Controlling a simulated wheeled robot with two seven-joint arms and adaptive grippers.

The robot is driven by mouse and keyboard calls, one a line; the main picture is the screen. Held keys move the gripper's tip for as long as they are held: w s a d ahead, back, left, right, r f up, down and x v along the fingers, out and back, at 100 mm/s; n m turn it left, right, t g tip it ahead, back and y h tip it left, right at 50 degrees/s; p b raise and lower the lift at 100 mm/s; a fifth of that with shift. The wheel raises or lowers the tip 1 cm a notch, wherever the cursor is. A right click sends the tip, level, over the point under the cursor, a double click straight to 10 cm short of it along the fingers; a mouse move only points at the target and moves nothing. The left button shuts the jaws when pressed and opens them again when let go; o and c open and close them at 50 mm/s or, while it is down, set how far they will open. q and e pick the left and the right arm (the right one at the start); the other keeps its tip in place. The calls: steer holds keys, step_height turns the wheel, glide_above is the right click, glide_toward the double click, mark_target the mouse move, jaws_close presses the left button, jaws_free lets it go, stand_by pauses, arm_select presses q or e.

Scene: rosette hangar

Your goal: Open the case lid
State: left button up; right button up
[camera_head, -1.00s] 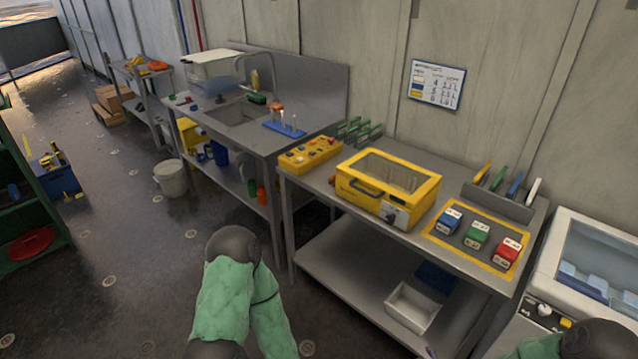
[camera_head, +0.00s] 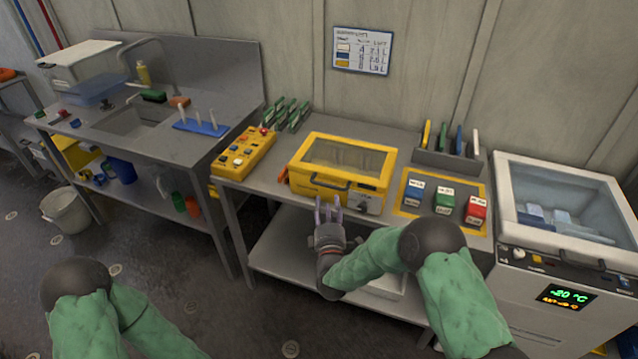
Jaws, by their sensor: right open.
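The yellow case (camera_head: 341,168) stands on the grey workbench with its lid down. The lid has a clear window (camera_head: 344,156) and a dark handle (camera_head: 330,183) on the front. My right gripper (camera_head: 328,210) is open and empty, in front of the case and just below its handle in the picture, apart from it as far as I can tell. My left arm shows at the lower left, but its gripper is out of view.
A yellow button box (camera_head: 243,152) is left of the case. Blue, green and red small boxes (camera_head: 445,200) stand on a yellow-edged mat to the right. A white freezer (camera_head: 563,235) adjoins the bench. A sink bench (camera_head: 160,140) is at left.

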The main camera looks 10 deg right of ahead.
mark_target(326, 186)
steer(key=b+x, duration=0.1)
steer(key=x, duration=0.7)
steer(key=shift+w, duration=0.3)
jaws_close()
